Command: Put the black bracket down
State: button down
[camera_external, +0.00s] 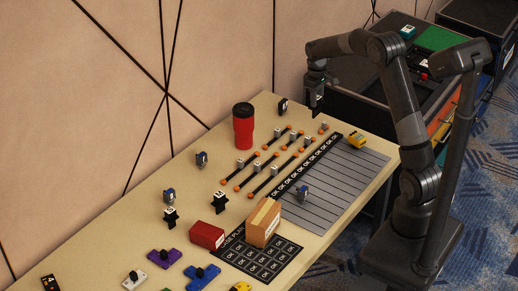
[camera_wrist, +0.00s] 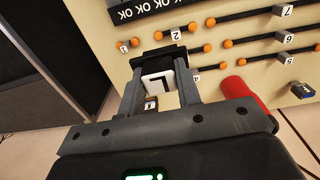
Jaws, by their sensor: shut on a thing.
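My gripper (camera_external: 316,88) hangs at the far right end of the table, close to its far edge. In the wrist view my gripper (camera_wrist: 165,92) is shut on the black bracket (camera_wrist: 165,57), which has a white face with a black mark like an L. In the external view the bracket (camera_external: 317,103) shows only as a small dark shape below the fingers. It appears to be held above the table level, though its exact height is hard to tell.
The table (camera_external: 130,226) holds a red tumbler (camera_external: 243,127), orange-ended black bars (camera_external: 265,180), a yellow item (camera_external: 356,140), a cardboard box (camera_external: 263,222) and a red box (camera_external: 206,235). Two similar black brackets (camera_external: 219,201) stand left of centre. A dark case (camera_external: 350,72) lies beyond.

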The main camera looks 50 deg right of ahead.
jog(key=w+d+f, duration=0.2)
jog(key=w+d, duration=0.1)
jog(key=w, duration=1)
jog(key=shift+w+a+f, duration=1.35)
jog(key=shift+w+f, duration=0.05)
jog(key=shift+f, duration=0.45)
jog(key=shift+w+a+f, duration=1.35)
jog(key=shift+a+f, duration=0.05)
jog(key=shift+f, duration=0.5)
jog(key=shift+w+a+f, duration=1.35)
jog(key=shift+w+f, duration=0.05)
jog(key=shift+f, duration=0.45)
jog(key=shift+f, duration=0.15)
jog(key=c, duration=1)
grip_release()
jog(key=shift+c, duration=0.2)
